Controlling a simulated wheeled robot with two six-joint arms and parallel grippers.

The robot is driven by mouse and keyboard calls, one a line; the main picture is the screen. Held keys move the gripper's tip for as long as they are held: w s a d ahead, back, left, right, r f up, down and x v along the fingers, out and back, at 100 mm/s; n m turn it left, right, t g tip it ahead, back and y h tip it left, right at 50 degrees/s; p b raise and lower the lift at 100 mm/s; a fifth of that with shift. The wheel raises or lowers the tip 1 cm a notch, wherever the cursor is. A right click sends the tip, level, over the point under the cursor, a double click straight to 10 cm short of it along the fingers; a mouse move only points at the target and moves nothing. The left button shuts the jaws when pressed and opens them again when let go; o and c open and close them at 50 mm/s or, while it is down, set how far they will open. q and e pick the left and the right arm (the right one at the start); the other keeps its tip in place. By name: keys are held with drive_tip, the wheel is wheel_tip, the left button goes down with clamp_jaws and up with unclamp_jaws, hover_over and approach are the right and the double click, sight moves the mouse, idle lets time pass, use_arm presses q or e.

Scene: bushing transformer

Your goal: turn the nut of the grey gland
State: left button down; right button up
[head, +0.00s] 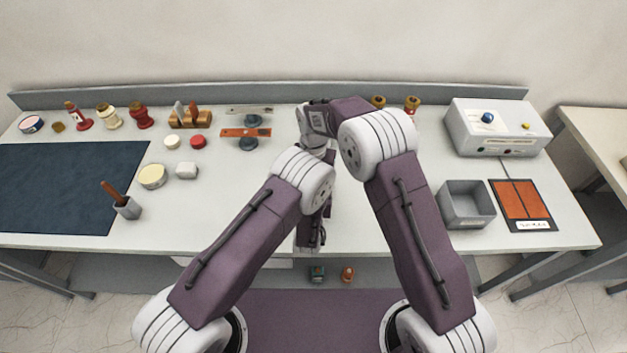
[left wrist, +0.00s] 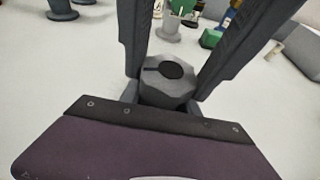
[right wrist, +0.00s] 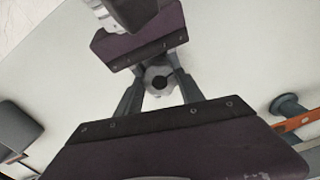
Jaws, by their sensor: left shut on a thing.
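The grey gland, a faceted piece with a dark round opening, shows between the fingers in the left wrist view (left wrist: 166,84) and the right wrist view (right wrist: 160,79). My left gripper (left wrist: 163,100) is shut on the gland, its short fingers low on its sides. My right gripper (right wrist: 160,84) has its fingers on either side of the gland, open with a slight gap. In the head view both grippers and the gland are mostly hidden behind my arms over the middle of the table.
A grey open bin (head: 467,222), an orange plate on a black pad (head: 521,204) and a white box (head: 497,128) stand at the right. A dark mat (head: 60,185) lies at the left. Bottles, lids and an orange bar on a stand (head: 246,133) line the back.

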drive_tip(key=n, duration=0.3)
drive_tip(key=o, duration=1.4)
wheel_tip(320, 180, up, 12)
drive_tip(key=shift+r, duration=0.1)
